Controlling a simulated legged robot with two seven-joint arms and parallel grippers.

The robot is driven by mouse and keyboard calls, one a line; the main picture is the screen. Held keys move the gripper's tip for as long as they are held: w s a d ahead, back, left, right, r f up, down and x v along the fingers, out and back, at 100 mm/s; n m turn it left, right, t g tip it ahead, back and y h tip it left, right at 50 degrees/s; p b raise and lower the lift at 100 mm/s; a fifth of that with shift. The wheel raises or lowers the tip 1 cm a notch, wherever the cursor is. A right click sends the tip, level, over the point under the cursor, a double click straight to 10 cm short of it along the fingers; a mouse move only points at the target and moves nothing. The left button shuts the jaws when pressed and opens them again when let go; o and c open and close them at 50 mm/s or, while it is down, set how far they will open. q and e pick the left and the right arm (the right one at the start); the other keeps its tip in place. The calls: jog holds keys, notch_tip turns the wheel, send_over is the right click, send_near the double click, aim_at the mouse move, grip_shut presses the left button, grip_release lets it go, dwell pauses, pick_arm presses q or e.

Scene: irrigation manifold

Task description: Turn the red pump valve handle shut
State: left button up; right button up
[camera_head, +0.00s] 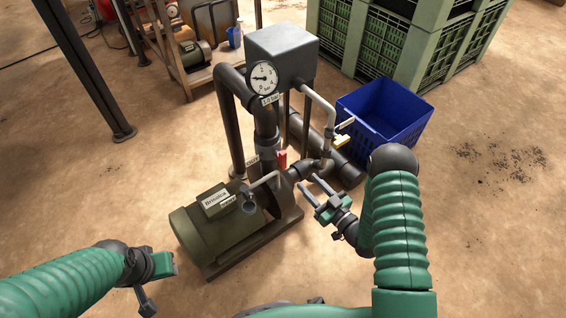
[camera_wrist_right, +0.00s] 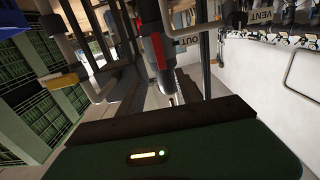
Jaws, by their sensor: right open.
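The red pump valve handle (camera_head: 282,159) stands upright on the pipework beside the dark vertical pipe, behind the green pump motor (camera_head: 215,225). In the right wrist view the red handle (camera_wrist_right: 158,50) is ahead of the gripper, close to a label reading OUT. My right gripper (camera_head: 309,183) is open and empty, to the right of and nearer than the handle, with a gap between them. My left gripper (camera_head: 161,284) is at the lower left, its fingers spread and empty, away from the pump.
A pressure gauge (camera_head: 264,78) and a grey box (camera_head: 282,50) top the manifold. A yellow handle (camera_head: 341,141) sits on the right pipe, beside a blue crate (camera_head: 385,113). Green crates (camera_head: 405,45) stand behind.

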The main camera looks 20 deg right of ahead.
aim_at(285, 159)
jog(key=b+x, duration=0.4)
jog(key=x, duration=0.9)
jog(key=shift+w+a+f, duration=0.1)
jog(key=shift+w+a, duration=0.1)
jog(key=shift+w, duration=0.1)
jog(key=shift+w+a, duration=0.1)
jog(key=shift+w, duration=0.3)
grip_shut()
